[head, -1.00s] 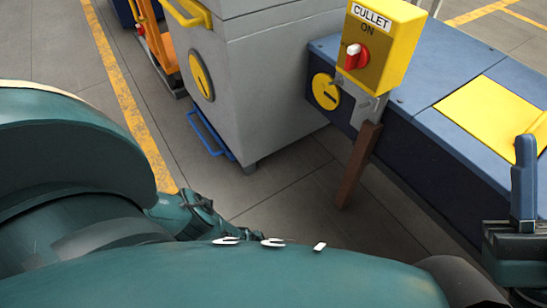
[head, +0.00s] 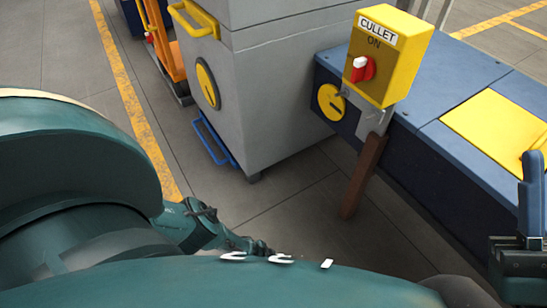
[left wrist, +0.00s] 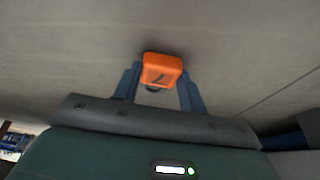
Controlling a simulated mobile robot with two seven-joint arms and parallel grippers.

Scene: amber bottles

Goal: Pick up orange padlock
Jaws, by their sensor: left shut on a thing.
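The orange padlock (left wrist: 161,70) shows in the left wrist view, held at the tips of the blue fingers of my left gripper (left wrist: 160,86). The gripper is shut on it, with one finger on each side. The floor is behind it. In the head view I cannot make out the padlock; my own arm hides much of the lower left. My right gripper (head: 532,190) is at the right edge of the head view, with blue fingers pointing up. I cannot tell whether they are apart.
A yellow CULLET switch box (head: 388,62) with a red knob stands on a brown post (head: 362,178). Behind it are a dark blue bench (head: 462,75) with a yellow panel and a grey cabinet (head: 268,100). Open floor (head: 285,205) lies before the cabinet.

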